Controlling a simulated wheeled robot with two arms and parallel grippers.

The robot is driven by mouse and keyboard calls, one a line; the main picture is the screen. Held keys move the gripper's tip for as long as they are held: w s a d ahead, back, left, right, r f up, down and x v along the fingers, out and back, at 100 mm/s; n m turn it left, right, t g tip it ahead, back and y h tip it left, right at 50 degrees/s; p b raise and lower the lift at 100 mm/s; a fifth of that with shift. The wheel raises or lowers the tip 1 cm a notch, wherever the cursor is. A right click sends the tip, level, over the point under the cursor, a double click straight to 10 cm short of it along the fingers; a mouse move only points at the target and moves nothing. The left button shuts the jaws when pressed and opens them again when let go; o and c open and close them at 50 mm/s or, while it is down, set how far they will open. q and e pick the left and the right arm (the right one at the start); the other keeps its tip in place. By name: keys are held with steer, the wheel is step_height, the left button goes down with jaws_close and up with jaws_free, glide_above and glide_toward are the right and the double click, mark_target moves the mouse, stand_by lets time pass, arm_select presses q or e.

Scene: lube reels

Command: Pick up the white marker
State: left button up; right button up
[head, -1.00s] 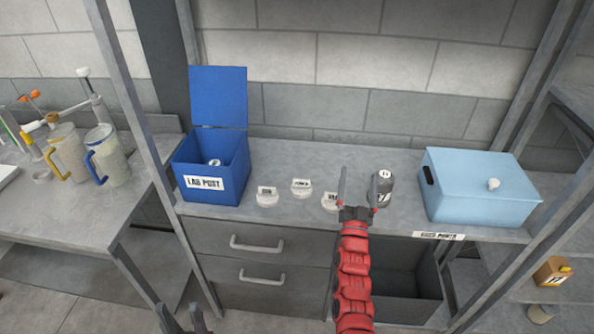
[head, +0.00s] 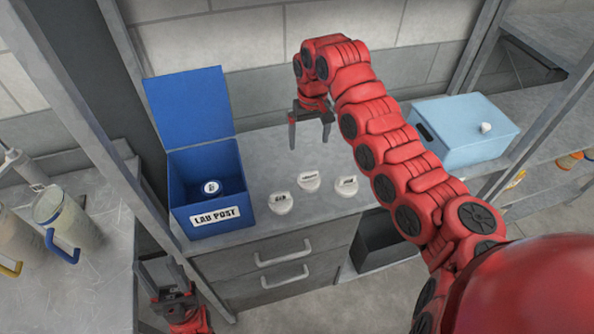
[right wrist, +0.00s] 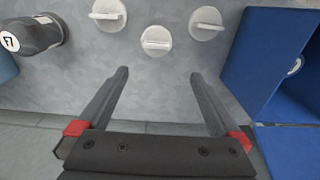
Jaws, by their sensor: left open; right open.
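Three small white round pieces with upright label tabs stand on the grey worktop: left (head: 280,202), middle (head: 309,182) and right (head: 346,183). I cannot tell which one is the white marker; no pen-shaped marker shows. They also show in the right wrist view, the middle one (right wrist: 156,39) beyond and between the fingertips. My right gripper (head: 309,145) is open and empty, reaching down behind the pieces, apart from them. Its open fingers (right wrist: 160,73) fill the lower right wrist view. My left gripper (head: 160,271) is open and empty, low at the left before the drawers.
An open blue box (head: 205,220) labelled LAB POST holds a white-topped item (head: 211,188). A light-blue lidded box (head: 462,135) stands at right. A dark canister (right wrist: 30,37) is hidden by my right arm in the head view. Grey uprights (head: 95,110) frame the worktop.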

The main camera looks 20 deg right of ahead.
glide_above(309, 179)
steer(key=f, duration=1)
steer(key=shift+s+f, duration=0.2)
steer(key=shift+f, duration=0.05)
steer(key=shift+w+d+f, duration=0.1)
steer(key=shift+d+f, duration=0.1)
steer(key=shift+f, duration=0.5)
steer(key=shift+w+a+f+p, duration=0.15)
steer(key=shift+f+p, duration=0.45)
steer(key=shift+f, duration=0.55)
steer(key=shift+w+d+f+p, duration=0.15)
steer(key=shift+f+p, duration=0.4)
steer(key=shift+f, duration=0.6)
steer(key=shift+a+f, duration=0.15)
steer(key=shift+f, duration=0.15)
steer(key=c, duration=1)
steer(key=shift+r, duration=0.15)
